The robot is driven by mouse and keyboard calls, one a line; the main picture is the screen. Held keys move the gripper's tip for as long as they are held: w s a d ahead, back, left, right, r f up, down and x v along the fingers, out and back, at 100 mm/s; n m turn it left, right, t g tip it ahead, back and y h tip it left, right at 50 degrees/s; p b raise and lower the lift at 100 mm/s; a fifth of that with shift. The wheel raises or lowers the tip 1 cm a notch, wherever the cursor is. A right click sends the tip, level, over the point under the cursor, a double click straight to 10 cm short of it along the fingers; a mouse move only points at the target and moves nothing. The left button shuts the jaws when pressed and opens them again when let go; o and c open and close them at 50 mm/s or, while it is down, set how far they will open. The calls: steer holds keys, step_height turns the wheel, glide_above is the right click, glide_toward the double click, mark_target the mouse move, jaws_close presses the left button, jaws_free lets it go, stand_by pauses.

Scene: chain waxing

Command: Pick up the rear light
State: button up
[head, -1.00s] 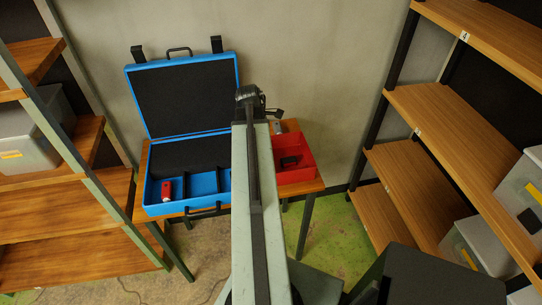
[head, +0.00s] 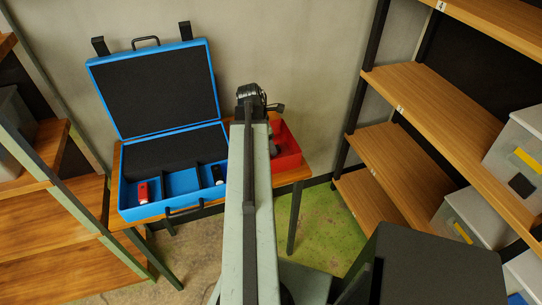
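A small red light with a pale end (head: 143,193), which looks like the rear light, lies in the left front compartment of the open blue case (head: 150,212). The case stands on a wooden table against the wall. My arm reaches forward over the table, and my gripper (head: 272,108) is at its far end, to the right of the red light and well apart from it. The fingers are too small and dark to tell if they are open or shut. My arm hides the right edge of the case.
A small black item (head: 218,175) lies in the case's right compartment. A red bin (head: 288,161) stands on the table (head: 292,177), partly behind my arm. Wooden shelves (head: 420,90) with grey boxes stand at right, more shelves (head: 60,225) at left. Some floor is clear before the table.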

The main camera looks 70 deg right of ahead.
steer(key=shift+b+x, duration=0.35)
steer(key=shift+x, duration=0.75)
steer(key=shift+r, duration=0.15)
steer(key=shift+c, duration=0.3)
jaws_close()
steer(key=shift+w, duration=0.1)
steer(key=shift+r, duration=0.15)
step_height(320, 180, up, 10)
steer(key=p, duration=1)
